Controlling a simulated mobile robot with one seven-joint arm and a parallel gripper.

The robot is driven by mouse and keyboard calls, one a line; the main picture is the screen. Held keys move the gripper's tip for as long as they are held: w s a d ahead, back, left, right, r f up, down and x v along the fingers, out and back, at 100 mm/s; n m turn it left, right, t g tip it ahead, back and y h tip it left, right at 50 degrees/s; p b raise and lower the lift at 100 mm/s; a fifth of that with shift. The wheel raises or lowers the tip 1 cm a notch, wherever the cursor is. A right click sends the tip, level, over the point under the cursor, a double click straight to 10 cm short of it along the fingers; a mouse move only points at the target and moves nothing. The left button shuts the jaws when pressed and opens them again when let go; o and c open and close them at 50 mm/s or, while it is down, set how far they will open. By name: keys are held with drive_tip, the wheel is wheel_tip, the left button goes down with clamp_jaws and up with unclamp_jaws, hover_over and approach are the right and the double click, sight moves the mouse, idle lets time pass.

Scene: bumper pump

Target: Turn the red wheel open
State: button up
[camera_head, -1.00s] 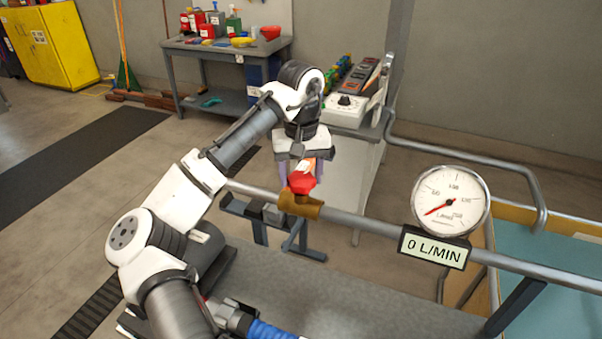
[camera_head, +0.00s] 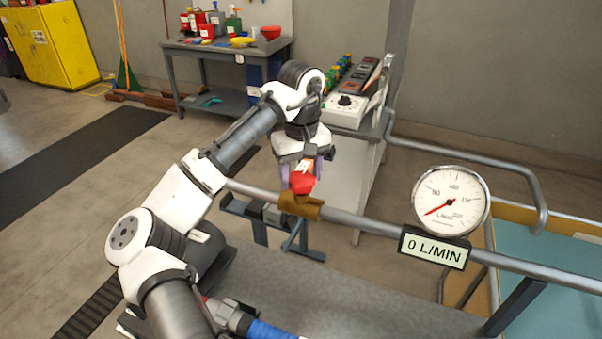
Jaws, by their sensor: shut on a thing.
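The red wheel (camera_head: 302,184) sits on top of a brass valve (camera_head: 300,205) on the grey pipe (camera_head: 365,224). My gripper (camera_head: 302,178) is over the wheel from behind and above, with its purple-grey fingers on either side of it, shut on the wheel. The far side of the wheel and part of the fingers are hidden. The round gauge (camera_head: 450,201) on the pipe has its red needle pointing to the lower left. The display (camera_head: 435,248) under it reads 0 L/MIN.
A grey cabinet with a white control box (camera_head: 345,110) stands behind the gripper. A workbench (camera_head: 225,48) with bottles and bowls is at the back. A blue-topped table (camera_head: 560,270) is at the right. A bent grey rail (camera_head: 470,158) runs behind the pipe.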

sight(301, 177)
drive_tip(key=o, duration=1)
wheel_tip(301, 177, up, 14)
drive_tip(key=b, duration=0.1)
drive_tip(key=shift+f, duration=0.1)
